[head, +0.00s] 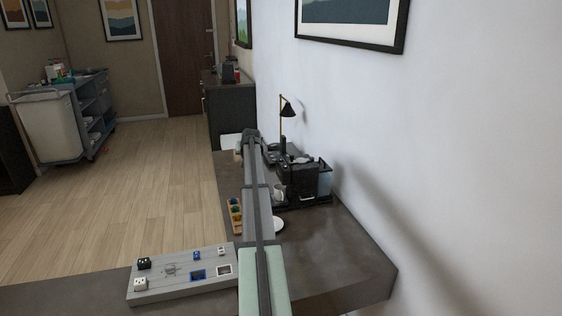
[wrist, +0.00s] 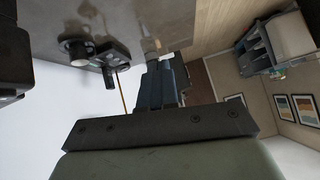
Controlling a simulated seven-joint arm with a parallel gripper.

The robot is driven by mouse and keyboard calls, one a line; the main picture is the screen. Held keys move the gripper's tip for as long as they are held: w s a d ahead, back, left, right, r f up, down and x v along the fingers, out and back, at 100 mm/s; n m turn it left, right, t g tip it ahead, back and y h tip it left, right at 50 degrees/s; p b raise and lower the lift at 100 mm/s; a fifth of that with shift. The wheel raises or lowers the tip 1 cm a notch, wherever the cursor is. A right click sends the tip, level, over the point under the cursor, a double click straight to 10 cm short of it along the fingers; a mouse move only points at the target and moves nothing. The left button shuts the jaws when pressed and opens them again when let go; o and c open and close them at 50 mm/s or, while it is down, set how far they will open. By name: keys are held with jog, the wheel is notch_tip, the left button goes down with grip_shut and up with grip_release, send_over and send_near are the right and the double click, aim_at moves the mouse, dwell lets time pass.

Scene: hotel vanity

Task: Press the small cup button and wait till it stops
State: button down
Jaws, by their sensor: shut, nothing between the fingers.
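The black coffee machine (head: 305,180) stands on the dark counter against the wall, and a dark part of it seems to show at the left edge of the wrist view (wrist: 12,65). Its small cup button is too small or hidden to make out. A light cup (head: 279,191) is at the machine's left side, partly behind my arm. My gripper (wrist: 163,75) is shut and empty in the wrist view, its dark fingers side by side. In the head view my arm reaches along the counter to the machine's left, and the fingertips cannot be made out. I see no contact with the machine.
A white saucer (head: 278,224) and a wooden capsule holder (head: 235,214) lie near my arm. A black lamp (head: 287,108) stands behind the machine. A grey board with switches and sockets (head: 185,273) is at the front left. The counter's front right (head: 345,250) is clear.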

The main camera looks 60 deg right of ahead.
jog(key=s+d+r+y, duration=0.2)
jog(key=s+d+r, duration=0.2)
jog(key=s+d, duration=0.3)
notch_tip(320, 180, up, 6)
jog(key=t+y, duration=0.2)
jog(key=y, duration=0.1)
send_over(283, 160)
jog(key=shift+a+r, duration=0.1)
jog(key=shift+r, duration=0.05)
jog(key=shift+f, duration=4.45)
jog(key=shift+f, duration=0.15)
jog(key=shift+f, duration=0.25)
